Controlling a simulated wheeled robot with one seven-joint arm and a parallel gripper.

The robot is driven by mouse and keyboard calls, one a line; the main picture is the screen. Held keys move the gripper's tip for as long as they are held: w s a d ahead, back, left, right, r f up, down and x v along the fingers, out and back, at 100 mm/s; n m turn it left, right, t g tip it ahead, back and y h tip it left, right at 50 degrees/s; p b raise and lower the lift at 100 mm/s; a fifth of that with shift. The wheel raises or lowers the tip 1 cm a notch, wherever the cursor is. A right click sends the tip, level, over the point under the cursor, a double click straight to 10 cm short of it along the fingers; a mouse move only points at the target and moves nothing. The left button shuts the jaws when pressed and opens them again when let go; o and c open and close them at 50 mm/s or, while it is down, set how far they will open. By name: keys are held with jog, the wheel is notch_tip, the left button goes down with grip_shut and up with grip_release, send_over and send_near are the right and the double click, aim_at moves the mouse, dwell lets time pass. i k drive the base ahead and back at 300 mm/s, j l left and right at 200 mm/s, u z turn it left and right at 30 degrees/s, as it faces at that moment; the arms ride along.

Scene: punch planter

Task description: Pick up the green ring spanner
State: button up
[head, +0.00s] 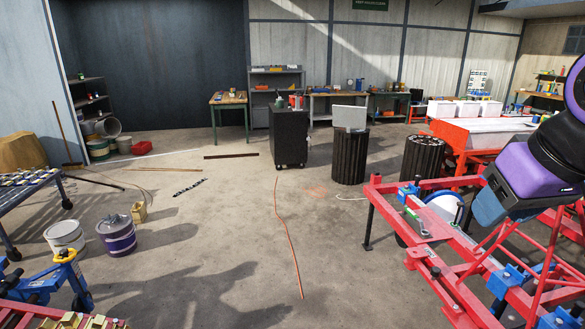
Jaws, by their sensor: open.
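A thin green tool (416,221), which looks like the green ring spanner, lies on the red metal frame (440,238) at the right of the head view. It is small here, so its ring ends are not clear. My purple and black arm comes in from the right edge. My gripper (487,208) is at its lower end, above the red frame and to the right of the green tool, apart from it in the picture. Its fingers are hard to make out, and I see nothing held in it.
Blue clamps (408,191) and red bars crowd the frame around the tool. A white round container (446,207) shows behind the bars. Dark slatted bins (350,156) and a black cabinet (289,137) stand beyond. An orange cable (289,240) crosses open floor at centre.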

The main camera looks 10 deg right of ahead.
aim_at(406, 210)
jog(key=i+j+u, duration=0.1)
jog(key=i+j, duration=0.2)
jog(key=i+j+u, duration=0.1)
jog(key=i+j, duration=0.2)
jog(key=i, duration=0.25)
jog(key=i+j+u, duration=0.1)
jog(key=i+j, duration=0.15)
jog(key=i, duration=0.2)
jog(key=i+l+z, duration=0.15)
jog(key=i+z, duration=0.25)
jog(key=i, duration=0.2)
jog(key=i+z, duration=0.4)
jog(key=i, duration=0.2)
jog(key=i+j+z, duration=0.35)
jog(key=i, duration=0.2)
jog(key=i+z, duration=0.35)
jog(key=i, duration=0.5)
